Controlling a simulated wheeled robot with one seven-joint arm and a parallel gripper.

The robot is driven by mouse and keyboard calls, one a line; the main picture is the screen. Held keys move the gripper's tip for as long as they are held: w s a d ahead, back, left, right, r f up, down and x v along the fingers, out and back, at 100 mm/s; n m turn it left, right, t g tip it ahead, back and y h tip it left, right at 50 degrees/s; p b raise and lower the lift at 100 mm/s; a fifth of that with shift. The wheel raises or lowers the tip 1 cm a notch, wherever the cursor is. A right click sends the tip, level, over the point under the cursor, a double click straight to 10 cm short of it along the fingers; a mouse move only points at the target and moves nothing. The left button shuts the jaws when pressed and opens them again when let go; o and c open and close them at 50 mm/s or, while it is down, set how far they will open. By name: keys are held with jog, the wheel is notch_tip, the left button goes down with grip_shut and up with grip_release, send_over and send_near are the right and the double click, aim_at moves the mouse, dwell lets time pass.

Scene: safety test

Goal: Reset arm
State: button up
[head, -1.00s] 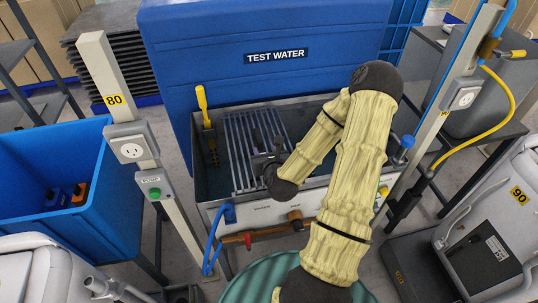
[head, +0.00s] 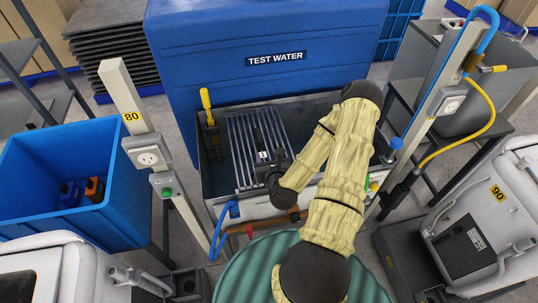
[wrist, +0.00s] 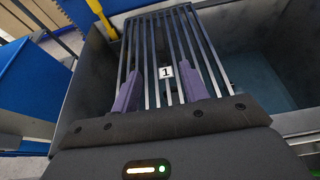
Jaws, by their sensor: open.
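My arm, in a pale yellow cover, reaches over a grey metal tank (head: 212,178) in front of the blue test water container (head: 265,35). My gripper (head: 262,142) is above the slatted rack (head: 240,150) inside the tank. In the wrist view my gripper (wrist: 166,88) shows two purple-grey fingers spread apart with nothing between them. The rack's metal bars (wrist: 150,40) lie beyond the fingers. A small white tag marked 1 (wrist: 166,72) shows between the fingers. I cannot tell whether the fingers touch the bars.
A yellow-handled tool (head: 206,105) stands at the tank's left edge. Posts with sockets (head: 148,157) flank the tank. A blue bin (head: 75,150) is at left and a grey case (head: 480,215) at right. A yellow hose (head: 490,110) hangs at the right post.

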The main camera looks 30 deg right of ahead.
jog(key=shift+p+v, duration=0.3)
jog(key=shift+v, duration=0.9)
jog(key=a+r+n+g+y, duration=0.2)
jog(key=a+r+n+g, duration=0.15)
jog(key=n, duration=0.75)
jog(key=a+r+n+g+y, duration=0.2)
jog(key=a+n+y, duration=0.15)
jog(key=n, duration=0.75)
jog(key=s+a+r+n+g+h, duration=0.1)
jog(key=s+a+r+n+g, duration=0.1)
jog(key=s+r+n, duration=0.3)
jog(key=s+a+r+n+g, duration=0.3)
jog(key=r+n, duration=0.6)
jog(key=n, duration=0.3)
jog(key=shift+s+a+r+h, duration=0.35)
jog(key=shift+s+a, duration=0.15)
jog(key=shift+s, duration=0.65)
